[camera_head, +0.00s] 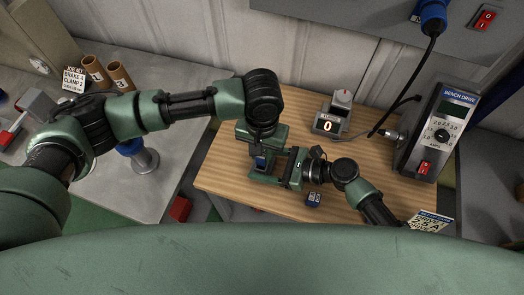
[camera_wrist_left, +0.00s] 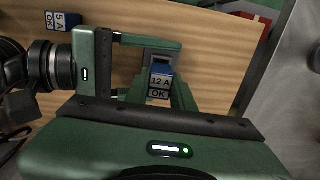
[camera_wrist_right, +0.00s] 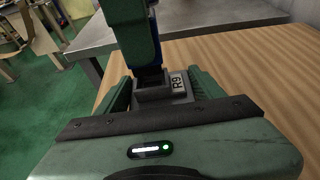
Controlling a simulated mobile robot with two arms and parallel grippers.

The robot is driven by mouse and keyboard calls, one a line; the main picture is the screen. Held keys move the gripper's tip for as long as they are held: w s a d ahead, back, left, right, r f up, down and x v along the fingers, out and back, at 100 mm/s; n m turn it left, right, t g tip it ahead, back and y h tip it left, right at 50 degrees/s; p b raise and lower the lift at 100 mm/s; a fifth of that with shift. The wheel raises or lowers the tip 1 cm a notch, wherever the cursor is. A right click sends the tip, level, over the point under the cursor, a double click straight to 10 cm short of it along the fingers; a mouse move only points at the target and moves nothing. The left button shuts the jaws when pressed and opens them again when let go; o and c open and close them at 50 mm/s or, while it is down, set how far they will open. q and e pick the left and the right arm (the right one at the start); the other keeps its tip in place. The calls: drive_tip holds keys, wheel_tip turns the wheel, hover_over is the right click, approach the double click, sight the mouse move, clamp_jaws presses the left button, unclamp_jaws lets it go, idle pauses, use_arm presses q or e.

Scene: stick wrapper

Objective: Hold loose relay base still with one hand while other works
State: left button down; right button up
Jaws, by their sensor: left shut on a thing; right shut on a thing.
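The grey relay base (camera_wrist_right: 180,92), marked R9, is between the fingers of my right gripper (camera_wrist_right: 160,98), which is shut on it low over the wooden table. My left gripper (camera_wrist_left: 160,105) is shut on a blue relay with a white 12 A OK label (camera_wrist_left: 160,84). In the right wrist view this relay (camera_wrist_right: 146,52) is upright, with its dark lower end at the base's socket. I cannot tell how deep it sits. In the head view the left gripper (camera_head: 262,158) comes down from above, and the right gripper (camera_head: 276,170) reaches in from the right.
A second blue relay (camera_head: 314,199), labelled 5 A OK, lies on the wooden table (camera_head: 225,172). A grey bench (camera_head: 190,85) adjoins at left. The table's left front is clear.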

use_arm(q)
drive_tip(key=shift+f, duration=1.15)
drive_tip(key=c, duration=1.1)
unclamp_jaws()
wheel_tip(320, 180, up, 12)
drive_tip(key=shift+r, duration=0.1)
use_arm(e)
drive_tip(key=o, duration=1.7)
